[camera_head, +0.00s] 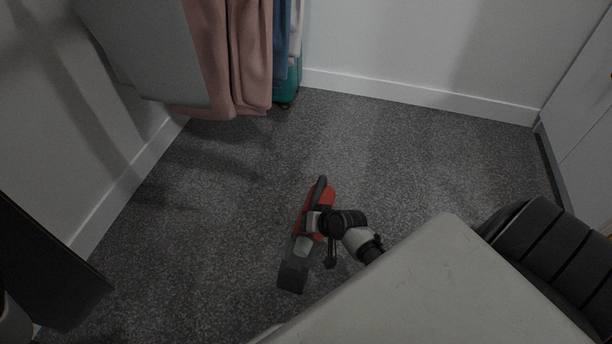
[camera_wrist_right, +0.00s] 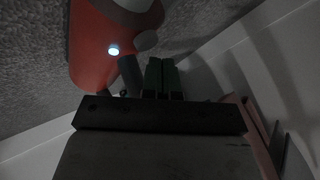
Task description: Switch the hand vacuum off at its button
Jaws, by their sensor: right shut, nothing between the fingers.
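The hand vacuum (camera_head: 327,196) lies on the carpet, with a red body, dark handle and dark nozzle. In the right wrist view, its red body (camera_wrist_right: 92,45) fills the upper left. A small bluish-white light (camera_wrist_right: 113,50) glows on it, and a round grey button-like disc (camera_wrist_right: 147,40) sits beside the light. My right gripper (camera_wrist_right: 161,78) is shut and empty, its fingertips close to the red body near the disc. I cannot tell whether they touch it. In the head view, my right wrist covers part of the vacuum's middle. My left gripper is not in view.
Pink towels or cloths (camera_head: 233,55) hang at the back left, beside a teal item (camera_head: 288,82) standing by the wall. White skirting (camera_head: 430,97) edges the room. A dark panel (camera_head: 45,265) stands at the lower left. Grey carpet (camera_head: 430,160) around the vacuum is clear.

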